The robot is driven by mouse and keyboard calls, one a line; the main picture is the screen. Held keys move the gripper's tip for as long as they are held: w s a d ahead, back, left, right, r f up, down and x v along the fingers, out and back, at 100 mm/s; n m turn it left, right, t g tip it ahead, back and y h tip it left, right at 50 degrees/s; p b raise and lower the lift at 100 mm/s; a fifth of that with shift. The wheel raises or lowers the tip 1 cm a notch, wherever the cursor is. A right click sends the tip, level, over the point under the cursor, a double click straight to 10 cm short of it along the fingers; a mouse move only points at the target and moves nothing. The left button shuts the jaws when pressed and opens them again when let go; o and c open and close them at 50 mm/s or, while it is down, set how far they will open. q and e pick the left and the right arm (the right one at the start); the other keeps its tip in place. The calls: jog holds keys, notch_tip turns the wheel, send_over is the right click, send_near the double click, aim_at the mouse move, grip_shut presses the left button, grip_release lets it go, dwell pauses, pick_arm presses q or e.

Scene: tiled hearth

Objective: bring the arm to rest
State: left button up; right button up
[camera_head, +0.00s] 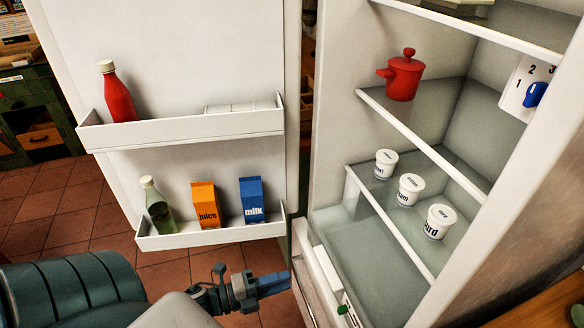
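My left arm comes in from the lower left. Its gripper (274,284) is in front of the fridge, just below the lower door shelf and left of the fridge's bottom front edge. Its bluish fingertips point right and show as one block, so I cannot tell whether they are apart. I see no object clearly held in them. My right gripper is not in view.
The fridge door (225,50) stands open at left. Its shelves hold a red bottle (118,95), a green bottle (158,207), a juice carton (206,204) and a milk carton (252,200). Inside are a red pot (402,77) and white tubs (410,189). Tiled floor (60,210) is open at left.

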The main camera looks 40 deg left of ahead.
pick_arm(q)
jog(key=s+a+f+n+g+y, duration=0.2)
jog(key=a+f+n+y, duration=0.25)
jog(key=f, duration=0.55)
jog(key=s+a+f+n+g+y, duration=0.1)
jog(key=a+f+n+y, duration=0.2)
jog(key=f+n, duration=0.55)
jog(key=s+a+f+n+g+y, duration=0.2)
jog(key=a+f+y, duration=0.15)
jog(key=f, duration=0.95)
jog(key=s+d+f+n+g, duration=0.4)
jog(key=s+f, duration=0.5)
jog(key=s, duration=0.1)
jog(key=s+d+f+n+g, duration=0.4)
jog(key=s+f+n, duration=0.1)
jog(key=s+f, duration=0.5)
jog(key=shift+d+g, duration=0.3)
jog(key=shift+d, duration=0.05)
